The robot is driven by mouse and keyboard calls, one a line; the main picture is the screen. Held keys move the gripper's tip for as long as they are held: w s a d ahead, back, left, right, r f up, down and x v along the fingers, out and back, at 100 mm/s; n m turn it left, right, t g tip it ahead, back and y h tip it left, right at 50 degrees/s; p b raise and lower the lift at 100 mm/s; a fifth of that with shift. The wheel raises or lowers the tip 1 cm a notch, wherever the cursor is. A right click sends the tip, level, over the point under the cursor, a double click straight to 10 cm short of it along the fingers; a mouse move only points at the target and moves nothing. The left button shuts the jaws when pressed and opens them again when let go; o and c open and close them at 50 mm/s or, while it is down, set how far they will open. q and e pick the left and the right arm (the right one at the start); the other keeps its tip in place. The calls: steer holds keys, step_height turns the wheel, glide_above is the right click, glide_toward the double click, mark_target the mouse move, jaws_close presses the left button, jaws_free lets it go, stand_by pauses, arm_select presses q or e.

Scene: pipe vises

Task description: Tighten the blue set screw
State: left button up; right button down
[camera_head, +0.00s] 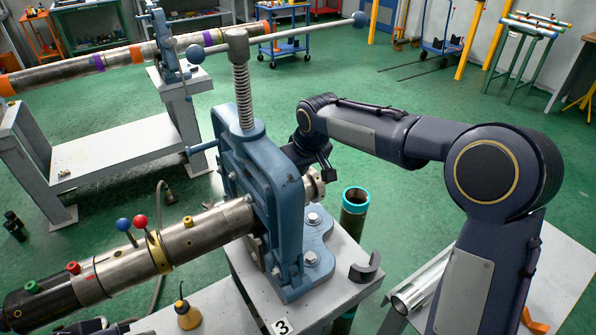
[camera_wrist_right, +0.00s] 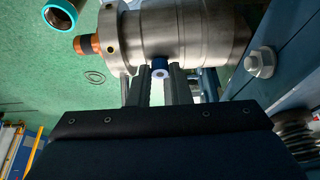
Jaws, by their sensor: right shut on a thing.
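The blue set screw (camera_wrist_right: 157,66) sticks out of the side of a steel collar or pipe end (camera_wrist_right: 170,35) in the right wrist view. My right gripper (camera_wrist_right: 158,78) has one finger on each side of the screw head and is shut on it. In the head view my right gripper (camera_head: 324,177) is beside the big blue vise (camera_head: 262,170), at the pipe end (camera_head: 314,187) that comes out of the vise's right side. The screw itself is hidden there. My left gripper is in neither view.
The long pipe (camera_head: 205,240) carries a yellow screw (camera_head: 187,221), a red one (camera_head: 73,267), a green one (camera_head: 33,286) and two ball levers. An upright teal-rimmed pipe (camera_head: 354,208) and a dark curved piece (camera_head: 366,268) are close to the right arm.

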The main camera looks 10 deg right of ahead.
steer(key=shift+r, duration=0.1)
stand_by(0.3)
steer(key=c, duration=1.3)
jaws_free()
steer(key=v, duration=0.7)
steer(key=shift+s+a+r, duration=0.1)
steer(key=shift+s+r, duration=0.1)
steer(key=shift+r, duration=0.1)
